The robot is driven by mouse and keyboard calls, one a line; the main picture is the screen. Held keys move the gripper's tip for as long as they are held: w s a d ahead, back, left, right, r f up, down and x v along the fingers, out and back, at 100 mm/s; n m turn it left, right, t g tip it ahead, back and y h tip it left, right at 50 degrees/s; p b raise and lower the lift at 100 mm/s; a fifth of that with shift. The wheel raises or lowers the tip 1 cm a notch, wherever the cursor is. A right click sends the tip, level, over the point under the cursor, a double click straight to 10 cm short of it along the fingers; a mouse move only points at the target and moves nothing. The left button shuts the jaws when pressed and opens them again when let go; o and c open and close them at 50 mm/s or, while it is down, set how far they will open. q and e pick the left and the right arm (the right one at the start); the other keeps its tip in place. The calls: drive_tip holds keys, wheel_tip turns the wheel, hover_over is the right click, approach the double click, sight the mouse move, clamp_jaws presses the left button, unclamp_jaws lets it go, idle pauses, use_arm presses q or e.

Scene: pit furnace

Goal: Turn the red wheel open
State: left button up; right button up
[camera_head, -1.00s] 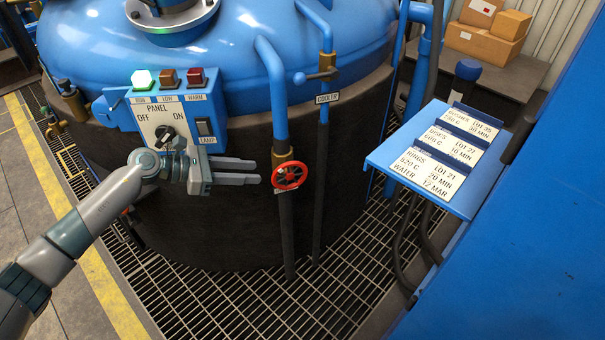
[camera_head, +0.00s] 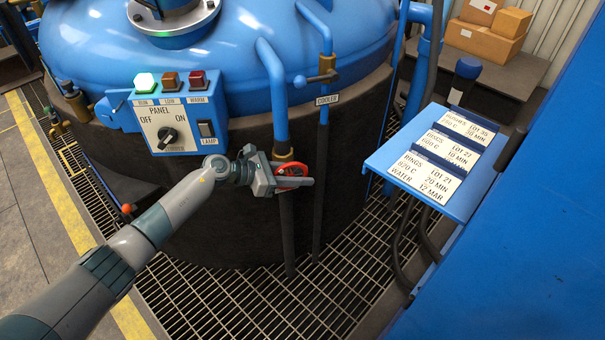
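The red wheel (camera_head: 294,169) is on a vertical pipe, below a brass fitting, in front of the dark furnace wall. My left gripper (camera_head: 296,180) is at the wheel, and its fingers cover much of it. Part of the red rim shows above the nearer finger. I cannot tell whether the fingers are closed on the rim or only around it. My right gripper is not in view.
A control panel (camera_head: 158,142) with three lamps and a dial is left of the wheel. A pipe labelled COOLER (camera_head: 327,99) stands just right of the wheel. A blue stand with label cards (camera_head: 436,174) is further right. Floor grating (camera_head: 250,300) lies below.

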use_arm(q)
drive_tip(key=shift+w+d+f, duration=0.1)
drive_tip(key=shift+d+f, duration=0.05)
drive_tip(key=shift+d, duration=0.25)
clamp_jaws()
